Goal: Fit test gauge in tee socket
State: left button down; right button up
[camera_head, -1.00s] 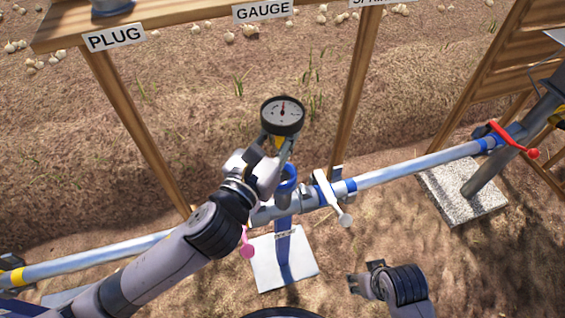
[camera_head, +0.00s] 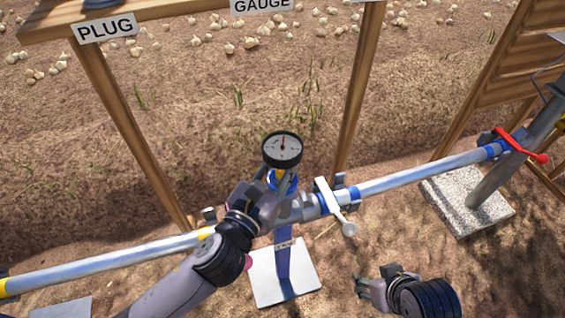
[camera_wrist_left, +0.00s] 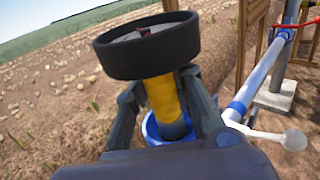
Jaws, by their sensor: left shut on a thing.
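The test gauge (camera_head: 282,149) has a round white dial with a black rim. My left gripper (camera_head: 281,181) is shut on its stem below the dial. In the left wrist view the gauge (camera_wrist_left: 148,45) stands upright, its yellow stem between the fingers (camera_wrist_left: 165,100). The blue-rimmed tee socket (camera_wrist_left: 152,128) is directly under the stem; the stem's lower end is at or within the ring, but its depth is hidden. In the head view the socket is mostly hidden behind my gripper. My right gripper (camera_head: 362,286) is empty at the lower right, its fingers appearing apart.
A pipe (camera_head: 420,172) runs across, with a white-handled valve (camera_head: 335,207) right of the tee and a red-handled valve (camera_head: 522,146) farther right. A blue post (camera_head: 284,262) stands on a white plate. A wooden rack with PLUG (camera_head: 105,27) and GAUGE signs stands behind.

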pick_arm(q)
jog(key=shift+f, duration=0.3)
jog(key=c, duration=1.4)
grip_release()
pick_arm(e)
jog(key=shift+w+a+r, duration=0.1)
jog(key=shift+w+r, duration=0.05)
jog(key=shift+w, duration=0.35)
pick_arm(q)
jog(key=shift+r, duration=0.25)
jog(key=v, duration=1.2)
pick_arm(e)
jog(key=shift+s, duration=0.2)
